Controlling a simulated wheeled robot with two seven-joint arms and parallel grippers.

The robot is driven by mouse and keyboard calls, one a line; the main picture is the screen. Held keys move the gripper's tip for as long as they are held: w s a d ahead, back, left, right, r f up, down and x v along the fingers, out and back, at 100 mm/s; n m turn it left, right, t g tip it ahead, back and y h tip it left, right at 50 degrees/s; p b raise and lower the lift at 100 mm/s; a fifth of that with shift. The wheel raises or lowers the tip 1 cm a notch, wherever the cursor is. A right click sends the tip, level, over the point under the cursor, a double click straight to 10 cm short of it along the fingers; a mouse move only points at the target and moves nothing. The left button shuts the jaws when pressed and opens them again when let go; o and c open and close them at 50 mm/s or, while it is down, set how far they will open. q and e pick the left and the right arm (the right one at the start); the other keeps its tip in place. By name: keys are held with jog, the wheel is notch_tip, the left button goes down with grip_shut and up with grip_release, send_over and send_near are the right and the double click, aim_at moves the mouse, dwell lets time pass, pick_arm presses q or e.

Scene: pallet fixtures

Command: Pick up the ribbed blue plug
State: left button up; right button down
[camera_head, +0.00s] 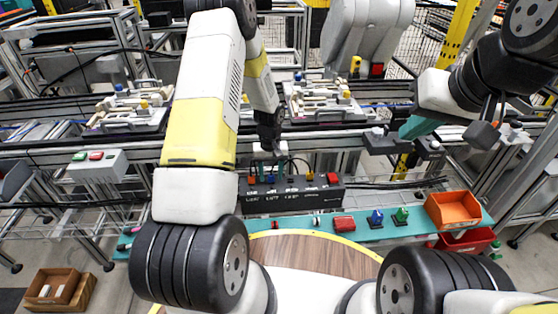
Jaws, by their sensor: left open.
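A small blue piece (376,217), which may be the ribbed blue plug, stands on the teal shelf strip (330,229) at lower right of centre; its ribs are too small to make out. My left gripper (269,146) points down above the black control box, up and left of the blue piece and well apart from it. It is open, with no held object visible.
A green piece (401,215) stands right of the blue one, and a red block (344,224) lies left. Orange (453,208) and red (466,240) bins are at the right. A black control box (290,195) with coloured buttons stands behind the strip. Pallet fixtures (318,102) sit on the conveyor.

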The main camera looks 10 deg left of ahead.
pick_arm(q)
grip_shut()
jog(key=shift+r, duration=0.15)
dwell(0.4)
